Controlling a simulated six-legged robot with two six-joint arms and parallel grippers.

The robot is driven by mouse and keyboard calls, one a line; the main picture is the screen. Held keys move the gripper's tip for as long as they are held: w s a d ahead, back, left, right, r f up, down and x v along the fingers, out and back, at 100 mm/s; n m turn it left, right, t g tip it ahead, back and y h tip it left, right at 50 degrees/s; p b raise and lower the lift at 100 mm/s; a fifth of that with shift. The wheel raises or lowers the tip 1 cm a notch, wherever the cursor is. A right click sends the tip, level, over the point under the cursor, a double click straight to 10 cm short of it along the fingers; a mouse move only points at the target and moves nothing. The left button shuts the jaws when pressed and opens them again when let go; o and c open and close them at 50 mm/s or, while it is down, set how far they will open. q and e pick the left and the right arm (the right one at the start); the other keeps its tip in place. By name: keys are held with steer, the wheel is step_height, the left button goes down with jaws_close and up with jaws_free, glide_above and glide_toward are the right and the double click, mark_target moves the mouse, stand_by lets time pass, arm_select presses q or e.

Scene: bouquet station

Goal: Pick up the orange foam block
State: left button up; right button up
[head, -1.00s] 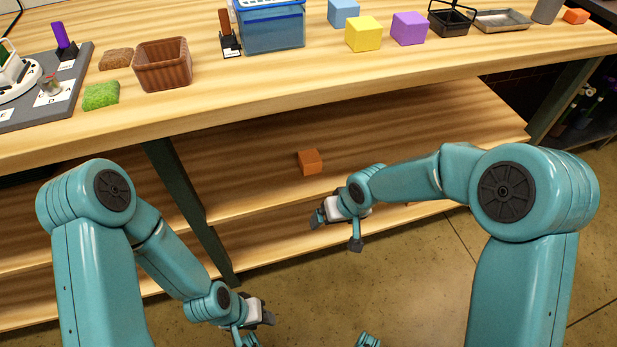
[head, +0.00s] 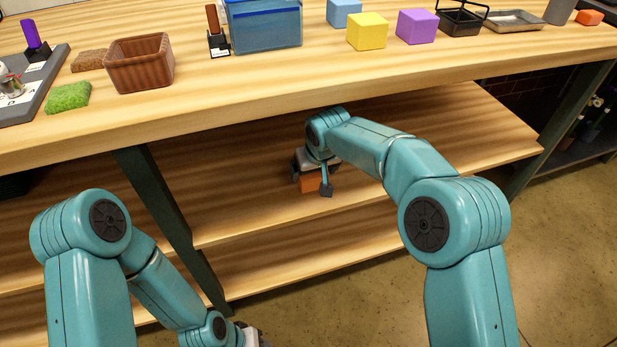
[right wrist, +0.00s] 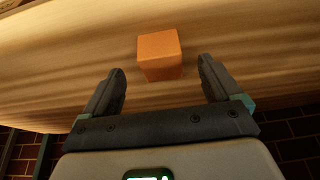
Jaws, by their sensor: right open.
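The orange foam block (head: 309,183) sits on the lower wooden shelf (head: 430,150) under the table. My right gripper (head: 311,187) is open at the block, which shows between its fingers in the head view and is partly covered by the gripper. In the right wrist view the block (right wrist: 158,56) lies just ahead of the open fingertips, roughly centred between them, with a gap on both sides. Nothing is held. My left gripper (head: 250,336) shows only a small part at the bottom edge; its fingers are not visible.
The table top (head: 230,100) overhangs the shelf. On it stand a brown basket (head: 140,64), a blue bin (head: 265,27), a yellow block (head: 367,31), a purple block (head: 417,26) and another small orange block (head: 589,17). A dark table leg (head: 165,205) stands left of the shelf block.

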mark_target(309, 178)
steer(key=shift+w+a, duration=0.15)
steer(key=shift+w, duration=0.35)
steer(key=shift+w+a, duration=0.15)
steer(key=shift+w, duration=0.35)
steer(key=b+x, duration=0.1)
steer(key=x, duration=0.4)
steer(key=shift+s, duration=0.1)
steer(key=c, duration=1)
